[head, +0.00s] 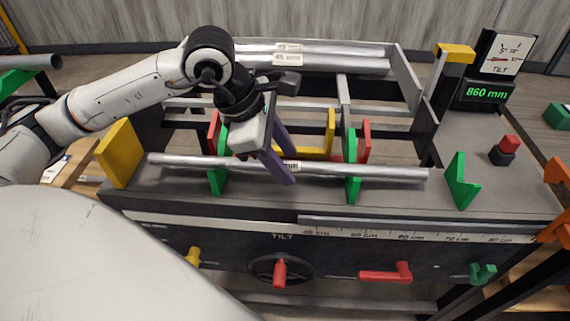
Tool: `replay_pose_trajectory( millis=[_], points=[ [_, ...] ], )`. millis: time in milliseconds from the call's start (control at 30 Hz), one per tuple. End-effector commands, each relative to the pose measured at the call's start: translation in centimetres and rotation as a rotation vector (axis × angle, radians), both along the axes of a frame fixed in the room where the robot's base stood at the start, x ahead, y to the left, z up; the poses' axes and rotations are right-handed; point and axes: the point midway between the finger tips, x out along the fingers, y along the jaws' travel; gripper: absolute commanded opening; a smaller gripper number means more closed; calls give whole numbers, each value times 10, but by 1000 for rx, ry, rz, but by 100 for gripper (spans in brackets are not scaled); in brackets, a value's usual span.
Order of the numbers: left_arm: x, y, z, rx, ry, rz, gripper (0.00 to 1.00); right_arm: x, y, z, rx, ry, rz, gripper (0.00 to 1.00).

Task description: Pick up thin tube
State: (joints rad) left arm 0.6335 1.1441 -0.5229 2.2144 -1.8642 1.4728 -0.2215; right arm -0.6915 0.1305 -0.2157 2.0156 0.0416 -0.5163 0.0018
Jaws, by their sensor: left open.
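A thin grey metal tube (210,162) lies level across the front of the bench, resting on upright green notched supports (353,165). My left gripper (294,172) has purple fingers and is open. It points down at the tube near its middle, with one finger in front of it and the other behind. I cannot tell whether they touch it. My right gripper is not in view.
Thicker labelled tubes (345,62) lie at the back of the bench (400,203). Yellow (120,153), red and green plates stand up around the thin tube. A red button (509,144) and an "860 mm" display (487,93) are at the right. Coloured handles line the front panel.

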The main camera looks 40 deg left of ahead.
Motion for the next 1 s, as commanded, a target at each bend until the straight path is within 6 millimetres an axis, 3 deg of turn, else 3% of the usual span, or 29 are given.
replay_pose_trajectory(
  millis=[133,400,767,1000],
  points=[
    [0,0,0,0,0,0,41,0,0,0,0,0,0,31],
    [0,0,0,0,0,0,0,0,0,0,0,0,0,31],
    [1,0,6,-1,-5,1,0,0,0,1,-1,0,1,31],
    [2,0,46,-2,-11,1,0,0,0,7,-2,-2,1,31]
  ],
)
